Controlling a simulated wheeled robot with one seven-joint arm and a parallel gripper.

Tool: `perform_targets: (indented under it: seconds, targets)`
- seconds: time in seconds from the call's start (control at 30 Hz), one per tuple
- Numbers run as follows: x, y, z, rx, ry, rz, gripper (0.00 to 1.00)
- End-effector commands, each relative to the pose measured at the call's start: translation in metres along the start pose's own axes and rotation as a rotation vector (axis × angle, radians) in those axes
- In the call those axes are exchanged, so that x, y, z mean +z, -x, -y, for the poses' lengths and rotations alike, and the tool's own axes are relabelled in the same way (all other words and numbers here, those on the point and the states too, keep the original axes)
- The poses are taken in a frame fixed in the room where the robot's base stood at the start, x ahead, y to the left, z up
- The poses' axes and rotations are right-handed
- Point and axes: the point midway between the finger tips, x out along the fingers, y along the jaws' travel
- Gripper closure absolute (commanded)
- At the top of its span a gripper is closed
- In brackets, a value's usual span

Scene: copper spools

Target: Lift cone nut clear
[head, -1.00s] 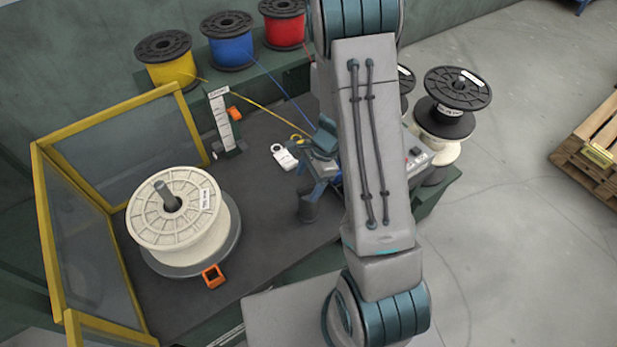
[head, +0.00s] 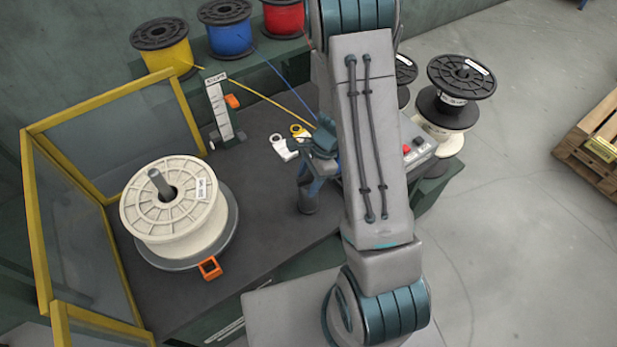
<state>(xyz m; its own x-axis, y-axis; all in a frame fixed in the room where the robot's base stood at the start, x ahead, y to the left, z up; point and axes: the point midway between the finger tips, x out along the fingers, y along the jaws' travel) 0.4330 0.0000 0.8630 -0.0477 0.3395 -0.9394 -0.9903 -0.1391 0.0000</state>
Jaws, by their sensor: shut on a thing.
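A dark grey, roughly cylindrical piece (head: 308,198), which appears to be the cone nut, is at the tips of my gripper (head: 306,180). My gripper points down and is shut on it. It is small in the view, and I cannot tell whether its lower end is clear of the dark tabletop (head: 262,215). A white spool (head: 205,235) sits on a round grey base to the left, with a grey shaft (head: 160,184) standing up through its hub. The cone nut is well to the right of that shaft.
A yellow-framed guard (head: 35,215) encloses the table's left and back. A marked post (head: 220,112) stands behind the spool. White (head: 283,148) and yellow (head: 299,131) tags lie behind my gripper. A box with buttons (head: 416,155) is to the right. An orange block (head: 209,268) is in front of the spool.

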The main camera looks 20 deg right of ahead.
Motion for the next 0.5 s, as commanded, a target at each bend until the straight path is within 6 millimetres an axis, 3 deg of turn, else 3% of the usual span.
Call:
perform_targets:
  seconds: [0.5]
  targets:
    - [0.0025, 0.0067, 0.0003, -0.001, 0.001, 0.000, 1.00]
